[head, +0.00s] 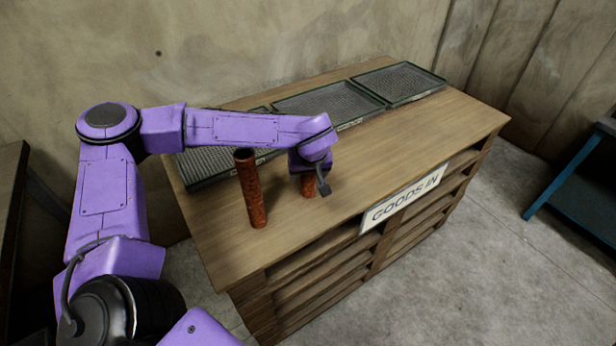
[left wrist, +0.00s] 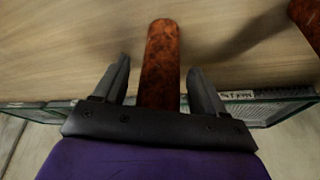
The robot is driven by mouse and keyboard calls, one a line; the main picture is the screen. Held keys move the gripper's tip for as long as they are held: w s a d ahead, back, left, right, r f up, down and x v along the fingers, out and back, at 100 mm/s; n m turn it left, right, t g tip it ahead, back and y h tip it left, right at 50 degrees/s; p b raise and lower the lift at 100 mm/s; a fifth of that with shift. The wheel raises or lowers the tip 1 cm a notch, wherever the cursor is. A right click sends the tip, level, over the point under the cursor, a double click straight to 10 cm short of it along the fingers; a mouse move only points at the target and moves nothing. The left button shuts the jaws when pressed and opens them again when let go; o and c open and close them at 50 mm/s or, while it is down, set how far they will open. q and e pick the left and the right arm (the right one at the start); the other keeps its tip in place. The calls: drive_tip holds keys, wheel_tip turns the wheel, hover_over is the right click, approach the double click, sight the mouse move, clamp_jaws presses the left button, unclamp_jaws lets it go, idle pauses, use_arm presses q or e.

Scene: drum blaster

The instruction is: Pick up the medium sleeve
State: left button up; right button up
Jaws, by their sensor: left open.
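Two rust-brown cylindrical sleeves stand upright on the wooden counter (head: 420,140). The tall sleeve (head: 251,190) is on the left in the head view, and part of it shows at the upper right corner of the left wrist view (left wrist: 307,22). The shorter-looking sleeve (head: 308,187), perhaps the medium one, is mostly hidden behind my left gripper (head: 316,184). In the left wrist view this sleeve (left wrist: 160,45) lies between the two open fingers (left wrist: 158,65), with a gap visible on each side. My right gripper is not in view.
Green-rimmed mesh trays line the back of the counter: one at left (head: 190,175), one in the middle (head: 330,104), one at right (head: 400,82). A "GOODS IN" sign (head: 404,198) is on the front edge. A blue-legged table (head: 570,170) stands far right.

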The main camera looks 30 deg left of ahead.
use_arm(q)
drive_tip(key=c, duration=1.3)
drive_tip(key=shift+w, duration=0.1)
clamp_jaws()
drive_tip(key=shift+r, duration=0.15)
